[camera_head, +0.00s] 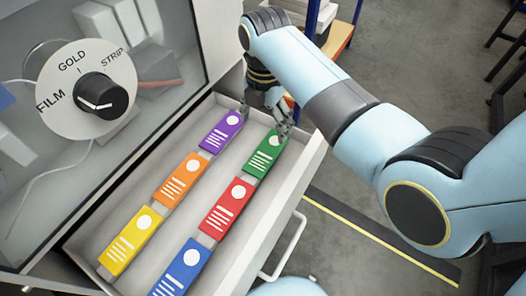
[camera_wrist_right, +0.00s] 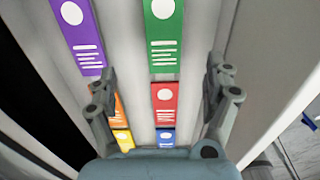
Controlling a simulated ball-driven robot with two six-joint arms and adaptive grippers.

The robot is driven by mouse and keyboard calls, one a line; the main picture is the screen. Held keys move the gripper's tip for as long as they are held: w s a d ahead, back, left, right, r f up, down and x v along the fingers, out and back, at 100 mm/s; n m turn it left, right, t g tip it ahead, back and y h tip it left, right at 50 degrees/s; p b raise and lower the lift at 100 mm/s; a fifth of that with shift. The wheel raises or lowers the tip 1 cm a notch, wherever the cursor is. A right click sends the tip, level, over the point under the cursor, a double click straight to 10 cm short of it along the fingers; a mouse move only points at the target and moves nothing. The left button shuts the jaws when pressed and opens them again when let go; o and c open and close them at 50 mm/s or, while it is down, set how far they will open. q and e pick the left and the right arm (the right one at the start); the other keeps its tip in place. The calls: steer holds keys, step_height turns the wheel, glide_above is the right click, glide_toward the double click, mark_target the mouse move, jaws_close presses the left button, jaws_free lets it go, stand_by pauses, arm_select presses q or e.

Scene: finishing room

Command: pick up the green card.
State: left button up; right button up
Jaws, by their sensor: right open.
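The green card (camera_head: 264,152), with a white dot and white lines, lies in the open drawer at the far end of the right-hand row. In the right wrist view the green card (camera_wrist_right: 163,35) is at the top centre, partly cut off by the frame edge. My right gripper (camera_head: 264,118) is over the far end of the drawer, close to the green card, with its fingers apart and nothing between them. In the wrist view the open right gripper (camera_wrist_right: 161,69) has one finger on each side of the green card's column. My left gripper is not in view.
The red card (camera_head: 227,206) and blue card (camera_head: 182,267) share the green card's row. Purple (camera_head: 220,131), orange (camera_head: 180,178) and yellow (camera_head: 131,240) cards form the left row. Drawer walls (camera_head: 301,165) enclose them. A cabinet with a dial (camera_head: 98,97) stands at left.

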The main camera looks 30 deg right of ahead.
steer(key=b, duration=0.1)
glide_above(267, 152)
steer(key=f, duration=0.5)
steer(key=shift+w+a+f, duration=0.1)
steer(key=shift+a+f, duration=0.15)
steer(key=shift+f, duration=0.05)
steer(key=f, duration=0.1)
steer(key=f+b, duration=0.1)
steer(key=f, duration=0.3)
steer(key=shift+d+b, duration=0.25)
steer(key=shift+b, duration=0.15)
steer(key=shift+r, duration=0.1)
steer(key=c, duration=1)
